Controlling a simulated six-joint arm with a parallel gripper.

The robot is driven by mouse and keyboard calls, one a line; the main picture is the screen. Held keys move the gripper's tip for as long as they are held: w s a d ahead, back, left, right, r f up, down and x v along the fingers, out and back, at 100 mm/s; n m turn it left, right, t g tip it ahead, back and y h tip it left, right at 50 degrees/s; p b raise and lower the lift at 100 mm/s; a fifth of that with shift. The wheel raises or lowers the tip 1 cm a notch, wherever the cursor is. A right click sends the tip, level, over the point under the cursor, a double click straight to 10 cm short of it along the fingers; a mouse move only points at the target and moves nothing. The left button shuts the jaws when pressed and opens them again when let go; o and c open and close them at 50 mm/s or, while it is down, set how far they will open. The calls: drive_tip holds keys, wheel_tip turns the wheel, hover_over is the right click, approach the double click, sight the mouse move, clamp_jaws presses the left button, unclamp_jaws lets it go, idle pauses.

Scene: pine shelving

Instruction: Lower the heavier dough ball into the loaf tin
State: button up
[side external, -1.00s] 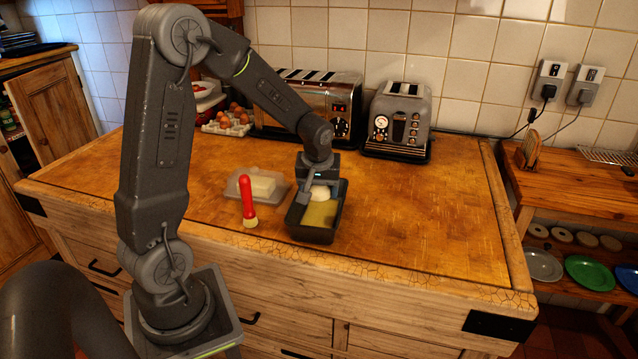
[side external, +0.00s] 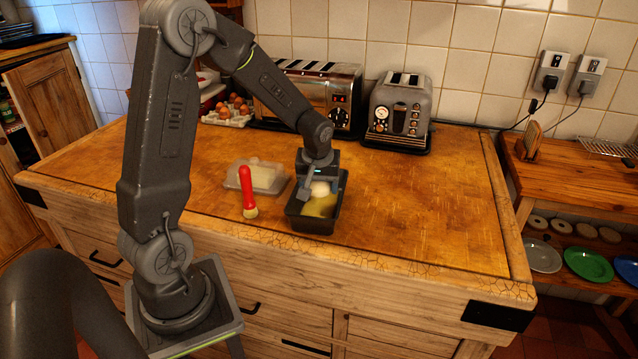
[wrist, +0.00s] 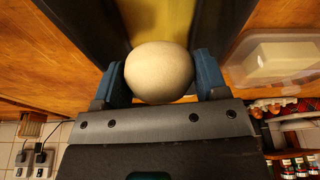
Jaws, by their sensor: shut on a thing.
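A pale, round dough ball (side external: 320,188) is held between the two fingers of my gripper (wrist: 160,78). The fingers press on opposite sides of the ball (wrist: 160,72) in the wrist view. The dark loaf tin (side external: 312,226) stands on the worktop beneath, with something yellow (side external: 320,206) in its bottom; I cannot tell whether it is a lining or contents. My gripper and the ball are over the tin's far half, around rim height. I cannot tell whether the ball touches the bottom. No second dough ball shows, and weight cannot be judged by eye.
A red-handled brush (side external: 247,190) lies left of the tin. A clear dish with butter (side external: 262,175) is behind it. Two toasters (side external: 310,95) (side external: 398,110) and a tray of eggs (side external: 228,112) stand along the back. The worktop right of the tin is clear.

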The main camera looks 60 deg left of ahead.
sight(319, 209)
drive_tip(key=shift+f, duration=2.45)
idle(0.9)
drive_tip(key=o, duration=0.7)
drive_tip(key=shift+c, duration=0.2)
drive_tip(key=v, duration=1.4)
drive_tip(key=r+t, duration=0.1)
drive_tip(key=r, duration=0.1)
drive_tip(key=d+r+m+t, duration=0.1)
drive_tip(key=r, duration=0.1)
drive_tip(key=shift+d+r+y, duration=0.2)
drive_tip(key=shift+r+y, duration=0.1)
drive_tip(key=shift+r, duration=0.1)
drive_tip(key=s+d+r+m+h, duration=0.1)
drive_tip(key=s+d+m, duration=0.2)
drive_tip(key=s+d, duration=0.1)
drive_tip(key=s+d+m+t+h, duration=0.1)
drive_tip(key=s+d+m, duration=0.2)
drive_tip(key=s+d, duration=0.2)
drive_tip(key=s+d+r+m+t+h, duration=0.1)
drive_tip(key=s+d+m, duration=0.3)
drive_tip(key=s+d, duration=0.1)
drive_tip(key=shift+d+r, duration=0.3)
drive_tip(key=shift+d, duration=0.4)
